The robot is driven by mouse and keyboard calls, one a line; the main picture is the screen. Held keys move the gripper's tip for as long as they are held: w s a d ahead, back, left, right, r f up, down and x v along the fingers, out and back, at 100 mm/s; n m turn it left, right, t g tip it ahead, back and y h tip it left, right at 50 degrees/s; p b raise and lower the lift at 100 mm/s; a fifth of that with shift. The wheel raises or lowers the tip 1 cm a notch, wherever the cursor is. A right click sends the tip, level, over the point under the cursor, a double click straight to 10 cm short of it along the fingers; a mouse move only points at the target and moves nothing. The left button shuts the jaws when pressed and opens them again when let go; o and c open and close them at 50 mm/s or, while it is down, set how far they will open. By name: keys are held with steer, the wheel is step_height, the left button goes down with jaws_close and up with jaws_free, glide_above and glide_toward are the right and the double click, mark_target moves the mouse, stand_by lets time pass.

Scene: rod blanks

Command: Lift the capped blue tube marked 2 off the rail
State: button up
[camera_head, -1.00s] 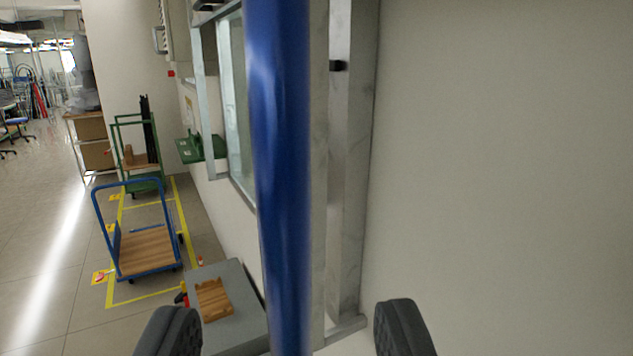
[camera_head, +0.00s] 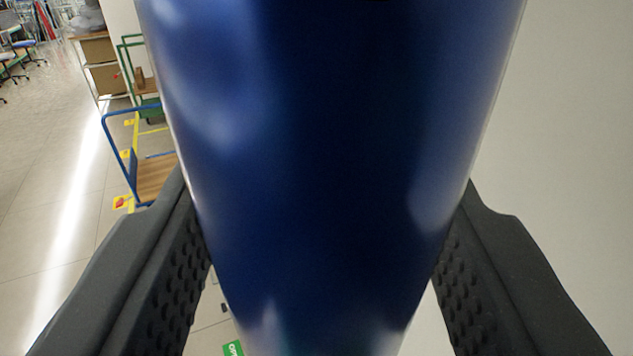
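The blue tube (camera_head: 330,150) fills the middle of the head camera view, very close and glossy. It looks wide at the top and narrows downward. Its ends, cap and the mark 2 are not in view. My gripper (camera_head: 325,200) has a black textured finger on each side of the tube. The tube hides the inner parts of both fingers. Whether the pads press on the tube cannot be told. The rail is not visible.
A blue-framed cart (camera_head: 153,175) with a wooden deck stands on the floor at left. A green rack (camera_head: 140,80) and shelving with boxes (camera_head: 97,50) are behind it. A plain pale wall (camera_head: 560,150) fills the right. A small green sign (camera_head: 233,348) shows low down.

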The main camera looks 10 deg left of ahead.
mark_target(297, 98)
steer(key=shift+c, duration=0.2)
jaws_close()
steer(key=shift+w+r, duration=0.1)
steer(key=shift+r+b, duration=0.5)
steer(key=shift+r, duration=0.95)
steer(key=shift+a+r, duration=0.15)
steer(key=s+a+b, duration=0.4)
steer(key=s+a, duration=0.7)
steer(key=a, duration=0.3)
steer(key=shift+b, duration=0.4)
steer(key=shift+s, duration=0.1)
